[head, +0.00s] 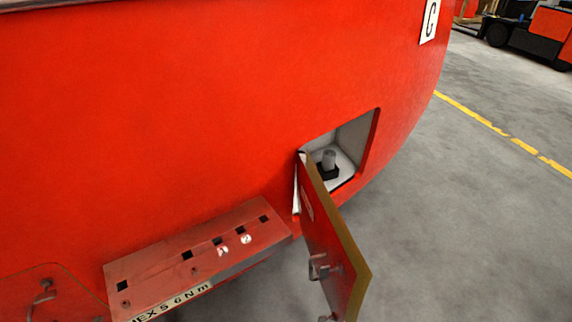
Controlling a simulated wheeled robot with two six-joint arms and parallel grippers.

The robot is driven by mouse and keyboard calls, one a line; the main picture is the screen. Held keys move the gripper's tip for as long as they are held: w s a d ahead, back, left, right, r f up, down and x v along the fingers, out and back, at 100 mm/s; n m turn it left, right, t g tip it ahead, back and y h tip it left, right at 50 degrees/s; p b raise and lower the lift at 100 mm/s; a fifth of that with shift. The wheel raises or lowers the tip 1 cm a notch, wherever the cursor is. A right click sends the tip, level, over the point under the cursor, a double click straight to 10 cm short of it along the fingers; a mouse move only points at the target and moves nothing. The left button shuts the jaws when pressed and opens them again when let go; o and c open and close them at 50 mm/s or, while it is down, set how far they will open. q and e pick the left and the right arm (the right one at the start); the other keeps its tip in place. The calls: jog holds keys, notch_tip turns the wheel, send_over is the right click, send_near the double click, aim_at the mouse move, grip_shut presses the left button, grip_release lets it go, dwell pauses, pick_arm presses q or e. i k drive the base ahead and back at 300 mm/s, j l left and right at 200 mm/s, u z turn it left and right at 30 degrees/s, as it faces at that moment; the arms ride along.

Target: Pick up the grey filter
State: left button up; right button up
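A small grey cylinder (329,158), which looks like the grey filter, stands upright on a dark square base (327,171). It is inside a white-lined recess (352,146) in the red nosecone (200,110). The recess's red hatch door (330,245) hangs open toward me and covers the recess's lower left part. Neither of my grippers shows in the head view.
A red step (190,245) with square holes juts out left of the door. Another red panel with a handle (45,295) is at the lower left. Grey floor (470,230) with a yellow line (480,118) is clear at right. A forklift (535,32) stands far back.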

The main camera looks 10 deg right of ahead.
aim_at(329, 156)
jog(key=i+l+u, duration=0.15)
jog(key=l, duration=0.15)
jog(key=i+l+u, duration=0.2)
jog(key=l, duration=0.15)
jog(key=l+u, duration=0.15)
jog(key=l, duration=0.2)
jog(key=i+l+u, duration=0.15)
jog(key=l, duration=0.2)
